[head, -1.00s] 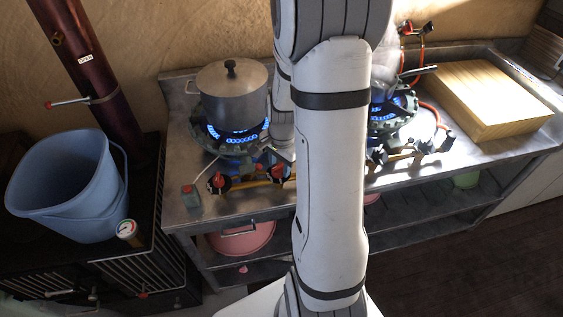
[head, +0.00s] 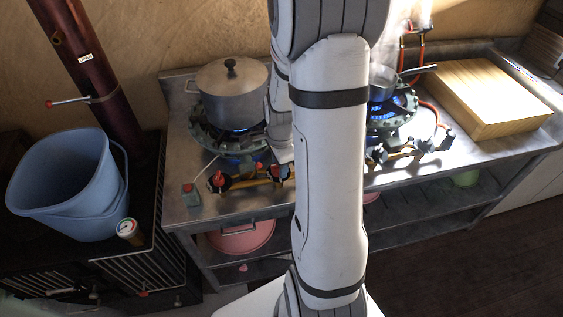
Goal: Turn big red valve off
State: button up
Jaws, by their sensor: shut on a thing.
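The left burner (head: 215,140) has a red-knobbed valve (head: 218,179) at the left of its front pipe, with nothing touching it. Another red valve (head: 281,173) is at the right of the same pipe, partly hidden. My gripper (head: 281,157) is at this right valve, mostly behind my own forearm; it is shut on the red valve, though its fingertips show poorly. A small blue flame shows under the lidded pot (head: 232,92).
The right burner (head: 388,112) has a lit blue flame under a steaming pan (head: 382,82). A wooden block (head: 485,95) stands right. Blue buckets (head: 65,190) and a red pipe (head: 88,80) are left. The counter's front left is mostly clear.

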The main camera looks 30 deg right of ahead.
jog(key=o, duration=1)
jog(key=shift+s+r, duration=0.2)
jog(key=shift+r, duration=1.8)
jog(key=shift+s+r, duration=0.2)
jog(key=shift+r, duration=1.75)
